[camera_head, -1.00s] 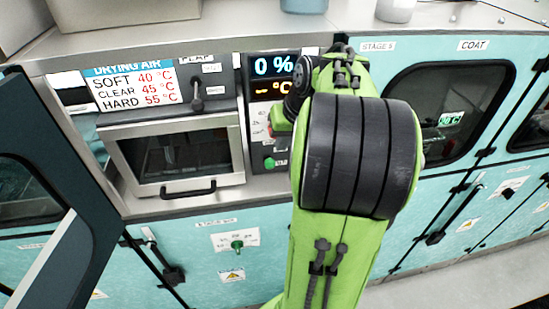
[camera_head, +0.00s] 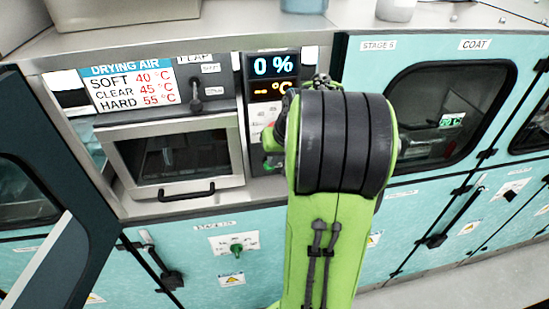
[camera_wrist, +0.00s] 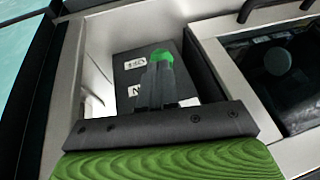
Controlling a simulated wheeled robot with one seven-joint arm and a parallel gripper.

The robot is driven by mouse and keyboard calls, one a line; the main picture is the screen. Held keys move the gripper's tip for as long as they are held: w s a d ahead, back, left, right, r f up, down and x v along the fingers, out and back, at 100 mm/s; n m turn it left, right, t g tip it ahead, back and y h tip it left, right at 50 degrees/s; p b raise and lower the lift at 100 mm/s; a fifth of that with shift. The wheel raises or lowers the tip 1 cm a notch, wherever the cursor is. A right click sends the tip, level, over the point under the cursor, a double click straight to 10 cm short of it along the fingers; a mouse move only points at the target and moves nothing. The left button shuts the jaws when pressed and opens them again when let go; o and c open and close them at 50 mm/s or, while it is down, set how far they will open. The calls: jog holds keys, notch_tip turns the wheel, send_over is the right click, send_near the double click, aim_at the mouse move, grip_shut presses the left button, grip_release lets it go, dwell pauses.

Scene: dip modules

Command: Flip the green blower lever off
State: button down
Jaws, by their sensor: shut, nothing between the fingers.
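The green lever knob (camera_wrist: 161,54) shows in the wrist view just beyond the fingertips, in front of a dark panel with white labels. My gripper (camera_wrist: 158,75) is shut and empty, its two fingers together and pointing at the knob. Whether they touch it I cannot tell. In the head view, a small green spot (camera_head: 266,163) shows low on the narrow control panel (camera_head: 273,64), partly behind my arm, which hides the gripper. The display above reads 0 %.
A drying-air window with a handle (camera_head: 187,195) is left of the control panel. Above it, a black flap lever (camera_head: 196,98) sticks out. The coat cabinet (camera_head: 365,60) stands close on the right.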

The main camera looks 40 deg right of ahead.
jog(key=shift+s+a+f+t+b, duration=0.2)
jog(key=shift+f+t+b, duration=0.15)
jog(key=shift+b, duration=0.4)
jog(key=shift+f+b, duration=0.15)
jog(key=shift+b, duration=0.15)
jog(key=f+t+h+b, duration=0.1)
jog(key=f+b, duration=0.1)
jog(key=b, duration=0.4)
jog(key=s+a+f+t+h+b, duration=0.1)
jog(key=t+b, duration=0.1)
jog(key=b, duration=0.5)
jog(key=s+f+t+h+b, duration=0.1)
jog(key=f+t+b, duration=0.1)
jog(key=b, duration=0.4)
jog(key=shift+a+f+n+h+b, duration=0.2)
jog(key=shift+f+n+h+b, duration=0.1)
jog(key=shift+f+n, duration=0.1)
jog(key=shift+f+t+b, duration=0.1)
jog(key=shift+t+b, duration=0.25)
jog(key=shift+b, duration=0.35)
jog(key=shift+f+b, duration=0.5)
jog(key=shift+b, duration=0.45)
jog(key=shift+r+p, duration=1.05)
jog(key=shift+r, duration=0.15)
